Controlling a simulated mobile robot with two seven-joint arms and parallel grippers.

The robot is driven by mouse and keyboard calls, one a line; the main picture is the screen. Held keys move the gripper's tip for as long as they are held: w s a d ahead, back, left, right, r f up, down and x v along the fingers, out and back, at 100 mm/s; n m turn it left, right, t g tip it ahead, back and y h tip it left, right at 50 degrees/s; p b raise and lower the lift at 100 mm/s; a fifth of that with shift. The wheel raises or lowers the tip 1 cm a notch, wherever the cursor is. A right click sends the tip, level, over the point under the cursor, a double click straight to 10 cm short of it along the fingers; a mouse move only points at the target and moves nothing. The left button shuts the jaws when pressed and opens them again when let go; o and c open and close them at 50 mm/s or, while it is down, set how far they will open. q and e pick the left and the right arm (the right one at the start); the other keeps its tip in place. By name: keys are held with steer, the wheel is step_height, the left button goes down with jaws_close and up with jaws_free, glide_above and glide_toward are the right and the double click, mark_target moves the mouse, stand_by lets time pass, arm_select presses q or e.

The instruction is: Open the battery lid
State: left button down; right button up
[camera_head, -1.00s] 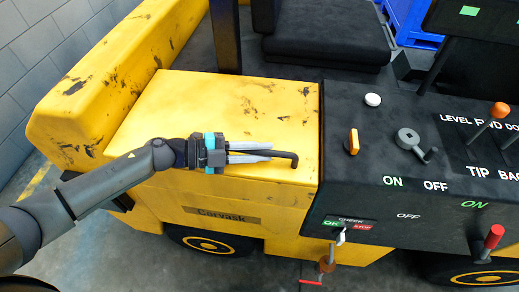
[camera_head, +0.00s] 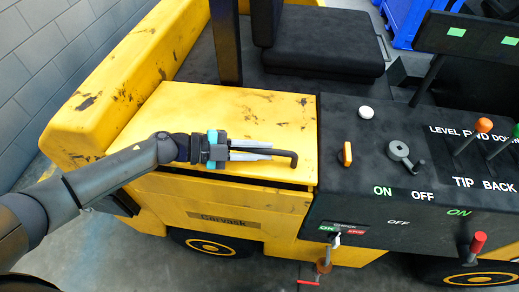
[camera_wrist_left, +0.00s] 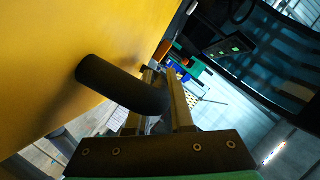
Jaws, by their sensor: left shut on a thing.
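The yellow battery lid (camera_head: 250,110) is the scuffed top panel left of the black control panel. A dark gap shows along its front edge, so the lid stands slightly raised. A black bent handle (camera_head: 284,153) sits on the lid near the front edge. My left gripper (camera_head: 268,152) is shut on the handle, with its fingers pointing right. In the left wrist view the handle (camera_wrist_left: 110,85) runs from the yellow surface in between the two fingers (camera_wrist_left: 168,105). My right gripper is not in view.
The black control panel (camera_head: 380,215) with levers and a red-handled lever (camera_head: 477,241) stands right of the lid. A black seat (camera_head: 325,55) is behind. A yellow side wall (camera_head: 110,85) borders the lid at left.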

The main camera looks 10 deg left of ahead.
arm_select(q)
steer(key=shift+n+g, duration=0.3)
steer(key=shift+n, duration=0.2)
steer(key=r+p, duration=0.1)
steer(key=r, duration=0.1)
steer(key=w+r+p, duration=0.1)
steer(key=p, duration=0.1)
steer(key=w+r+p, duration=0.1)
steer(key=r, duration=0.1)
steer(key=shift+r, duration=0.3)
steer(key=w+r+n+p, duration=0.1)
steer(key=w+r+p, duration=0.4)
steer(key=r, duration=0.2)
steer(key=shift+w+r+g, duration=0.3)
steer(key=shift+w, duration=0.05)
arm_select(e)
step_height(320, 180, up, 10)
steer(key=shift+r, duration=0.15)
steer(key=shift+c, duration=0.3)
